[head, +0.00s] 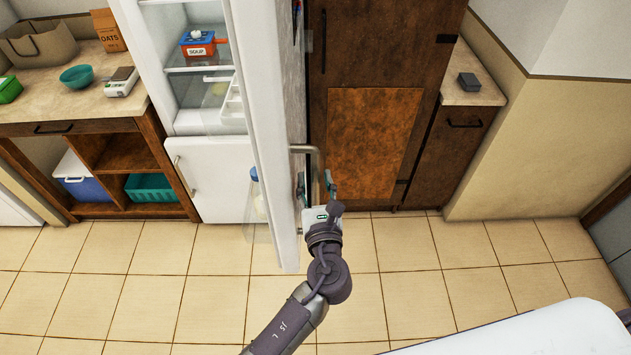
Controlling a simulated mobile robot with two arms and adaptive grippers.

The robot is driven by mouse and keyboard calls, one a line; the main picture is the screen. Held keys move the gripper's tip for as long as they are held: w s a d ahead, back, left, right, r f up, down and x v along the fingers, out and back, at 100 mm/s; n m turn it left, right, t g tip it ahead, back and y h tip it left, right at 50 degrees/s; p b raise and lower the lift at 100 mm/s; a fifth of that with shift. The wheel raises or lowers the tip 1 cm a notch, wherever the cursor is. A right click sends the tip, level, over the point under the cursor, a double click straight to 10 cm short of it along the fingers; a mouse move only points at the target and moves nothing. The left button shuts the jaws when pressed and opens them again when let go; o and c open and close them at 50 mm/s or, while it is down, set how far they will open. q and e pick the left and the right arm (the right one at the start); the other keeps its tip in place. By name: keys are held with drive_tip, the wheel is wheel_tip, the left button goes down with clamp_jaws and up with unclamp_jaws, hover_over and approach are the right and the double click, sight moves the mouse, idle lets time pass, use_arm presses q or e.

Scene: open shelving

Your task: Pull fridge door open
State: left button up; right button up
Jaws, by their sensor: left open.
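The fridge (168,60) stands at the left of centre with its upper compartment exposed. Its tall white door (268,130) is swung open toward me and shows nearly edge-on. The grey door handle (318,160) is on the door's right-hand, outer face. My left gripper (316,184) is at the handle's lower part, its fingers open on either side of it. I cannot tell whether they touch it. My right gripper is not in view.
A red-and-blue soup container (198,44) sits on a fridge shelf, and a bottle (257,195) is in the door. A lower white fridge drawer (213,178) is shut. Brown cabinets (375,120) stand to the right. The tiled floor (140,280) in front is clear.

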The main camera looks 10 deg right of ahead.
use_arm(q)
drive_tip(key=s, duration=1.2)
drive_tip(key=shift+a, duration=0.45)
